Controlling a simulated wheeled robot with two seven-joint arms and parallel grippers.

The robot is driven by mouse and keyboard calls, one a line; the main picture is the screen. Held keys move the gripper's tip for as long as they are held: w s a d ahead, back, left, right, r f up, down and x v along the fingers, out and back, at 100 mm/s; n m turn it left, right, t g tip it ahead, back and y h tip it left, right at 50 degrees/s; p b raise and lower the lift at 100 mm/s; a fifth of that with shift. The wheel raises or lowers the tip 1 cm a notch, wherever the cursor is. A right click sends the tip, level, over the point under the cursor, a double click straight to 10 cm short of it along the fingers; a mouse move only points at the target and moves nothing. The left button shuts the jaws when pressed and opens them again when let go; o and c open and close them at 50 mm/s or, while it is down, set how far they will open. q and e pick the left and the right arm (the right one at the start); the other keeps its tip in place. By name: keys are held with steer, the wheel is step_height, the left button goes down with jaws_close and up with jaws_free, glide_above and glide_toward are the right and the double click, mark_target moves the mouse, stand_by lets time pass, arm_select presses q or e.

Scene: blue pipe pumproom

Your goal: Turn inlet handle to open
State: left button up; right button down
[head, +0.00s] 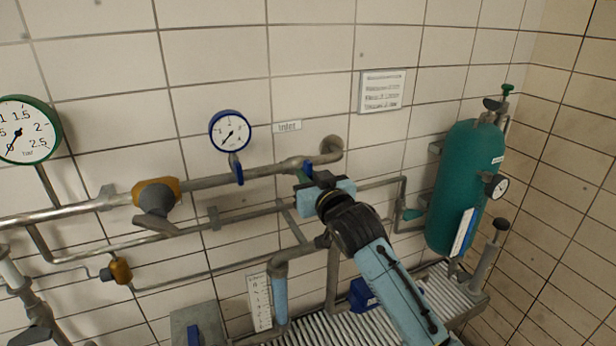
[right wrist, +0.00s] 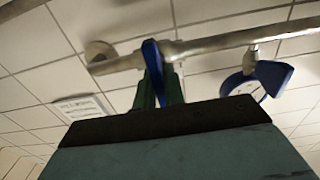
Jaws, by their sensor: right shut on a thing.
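The inlet handle is a blue lever (head: 308,168) on the upper grey pipe, just right of the "Inlet" label (head: 287,126). In the right wrist view the lever (right wrist: 152,62) hangs down from the pipe, with its lower part between green fingers. My right gripper (head: 301,175) is at the lever, its fingers mostly hidden by my arm in the head view. In the right wrist view the gripper (right wrist: 158,92) is shut on the lever. My left gripper is not in view.
A blue-rimmed gauge (head: 230,131) with a small blue handle (head: 238,174) is left of the lever. An orange-and-grey valve (head: 156,198) sits further left on the pipe. A teal cylinder (head: 466,185) stands at the right. Lower pipes (head: 170,230) run beneath.

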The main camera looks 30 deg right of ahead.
steer(key=shift+n, duration=0.3)
steer(key=n, duration=0.3)
steer(key=shift+a, duration=0.1)
steer(key=n, duration=0.5)
steer(key=shift+a+f+n, duration=0.1)
steer(key=shift+n, duration=0.3)
steer(key=n, duration=0.4)
steer(key=shift+n, duration=0.3)
steer(key=shift+f+n, duration=0.15)
steer(key=shift+n, duration=1.85)
steer(key=c, duration=1.5)
jaws_free()
